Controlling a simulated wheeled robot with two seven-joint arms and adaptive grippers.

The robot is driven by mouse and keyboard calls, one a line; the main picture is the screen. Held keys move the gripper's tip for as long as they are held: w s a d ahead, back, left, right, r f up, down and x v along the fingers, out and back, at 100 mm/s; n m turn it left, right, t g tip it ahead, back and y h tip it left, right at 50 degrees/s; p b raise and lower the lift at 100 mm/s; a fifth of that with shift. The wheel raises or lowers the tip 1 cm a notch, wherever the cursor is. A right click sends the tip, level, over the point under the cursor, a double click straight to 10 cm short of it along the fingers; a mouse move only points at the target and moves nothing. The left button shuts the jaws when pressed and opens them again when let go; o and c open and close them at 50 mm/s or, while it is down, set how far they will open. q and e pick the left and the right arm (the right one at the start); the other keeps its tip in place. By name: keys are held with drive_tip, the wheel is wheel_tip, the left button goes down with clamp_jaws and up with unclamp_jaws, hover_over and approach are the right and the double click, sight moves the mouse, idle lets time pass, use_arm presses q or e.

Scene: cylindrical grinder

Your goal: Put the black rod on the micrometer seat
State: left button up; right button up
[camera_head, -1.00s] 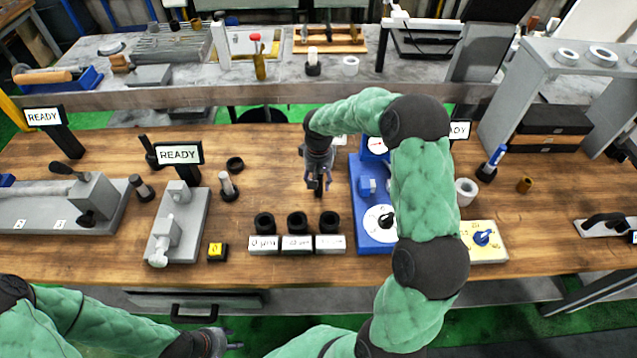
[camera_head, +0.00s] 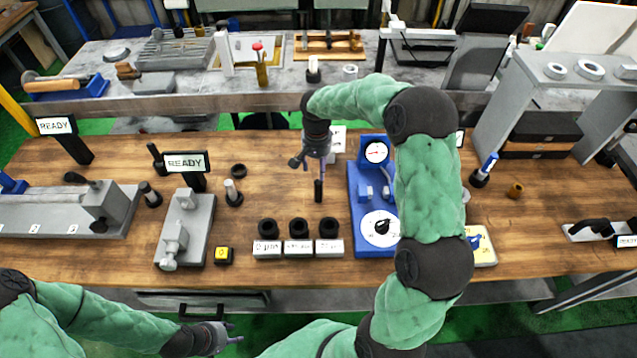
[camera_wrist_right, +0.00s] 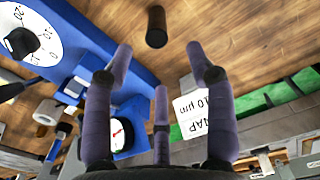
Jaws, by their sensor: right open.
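The black rod (camera_head: 318,190) stands apparently upright on the wooden bench, left of the blue dial-gauge device. It also shows in the right wrist view (camera_wrist_right: 156,27), beyond my fingertips and clear of them. My right gripper (camera_head: 314,165) is open and empty just behind and above the rod; its spread fingers (camera_wrist_right: 160,70) show in the wrist view. A grey bench device (camera_head: 186,232) with a round knob, by a READY sign, looks like the micrometer; its seat is too small to make out. My left gripper (camera_head: 233,335) hangs low in front of the bench, its fingers apparently apart and empty.
Several black rings (camera_head: 298,228) stand behind white labels in front of the rod. The blue device (camera_head: 372,245) stands close on its right. A small metal-topped post (camera_head: 232,192) and a black ring (camera_head: 238,170) lie between the rod and grey device. Bare wood surrounds the rod.

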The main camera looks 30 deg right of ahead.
sight(318, 182)
drive_tip(key=m+p, duration=0.1)
drive_tip(key=m, duration=0.1)
drive_tip(key=r+m+p, duration=0.1)
drive_tip(key=m+p, duration=0.1)
drive_tip(key=m, duration=0.1)
drive_tip(key=shift+w+a+r+m, duration=0.1)
drive_tip(key=shift+a+r+m, duration=0.1)
drive_tip(key=shift+m, duration=0.1)
drive_tip(key=m+p, duration=0.1)
drive_tip(key=m, duration=0.1)
drive_tip(key=shift+m+p, duration=0.35)
drive_tip(key=shift+m, duration=0.05)
wheel_tip(318, 182, down, 6)
drive_tip(key=shift+r, duration=0.1)
drive_tip(key=shift+s+d+f, duration=0.15)
drive_tip(key=shift+f, duration=1.15)
drive_tip(key=shift+s+d+f, duration=0.15)
drive_tip(key=shift+f, duration=1.15)
drive_tip(key=shift+r, duration=0.1)
clamp_jaws()
